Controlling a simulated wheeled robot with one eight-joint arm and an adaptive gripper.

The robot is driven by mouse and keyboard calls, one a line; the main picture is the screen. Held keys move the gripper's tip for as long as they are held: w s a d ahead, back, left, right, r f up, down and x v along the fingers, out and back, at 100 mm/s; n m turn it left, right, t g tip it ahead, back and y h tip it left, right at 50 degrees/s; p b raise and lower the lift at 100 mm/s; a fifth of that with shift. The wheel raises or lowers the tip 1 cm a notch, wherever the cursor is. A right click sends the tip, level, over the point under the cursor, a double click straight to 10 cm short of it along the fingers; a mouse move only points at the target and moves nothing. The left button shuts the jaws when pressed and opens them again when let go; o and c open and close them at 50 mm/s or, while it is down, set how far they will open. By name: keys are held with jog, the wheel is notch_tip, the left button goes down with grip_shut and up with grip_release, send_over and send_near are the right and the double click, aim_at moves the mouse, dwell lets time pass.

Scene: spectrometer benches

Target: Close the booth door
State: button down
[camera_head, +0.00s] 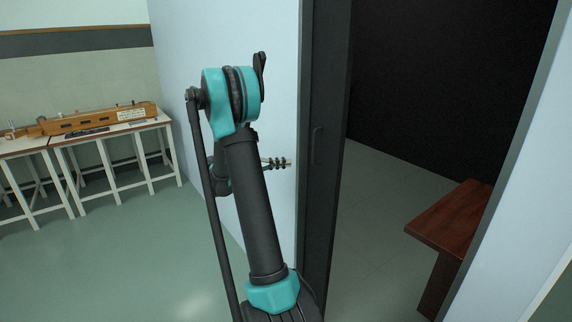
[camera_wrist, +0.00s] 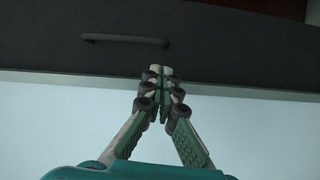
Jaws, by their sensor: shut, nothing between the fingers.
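The booth door (camera_head: 341,100) is a dark panel standing at the left side of the open doorway in the head view. A dark bar handle (camera_head: 317,146) sits on it. In the wrist view the dark door (camera_wrist: 225,45) spans the upper part, with its handle (camera_wrist: 125,40) at upper left. My gripper (camera_head: 288,163) is left of the handle, in front of the pale booth wall. In the wrist view my gripper (camera_wrist: 158,72) has its fingertips together with nothing between them, and they overlap the door's edge below and right of the handle. Contact cannot be told.
The pale booth wall (camera_head: 180,60) is left of the doorway. Inside the dark booth stands a reddish-brown wooden bench (camera_head: 455,220). White tables (camera_head: 110,133) with a wooden spectrometer instrument (camera_head: 100,119) stand at far left. The green floor (camera_head: 130,250) between is clear.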

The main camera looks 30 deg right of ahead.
jog(key=x, duration=0.7)
jog(key=shift+s+d, duration=0.15)
jog(key=shift+d, duration=0.15)
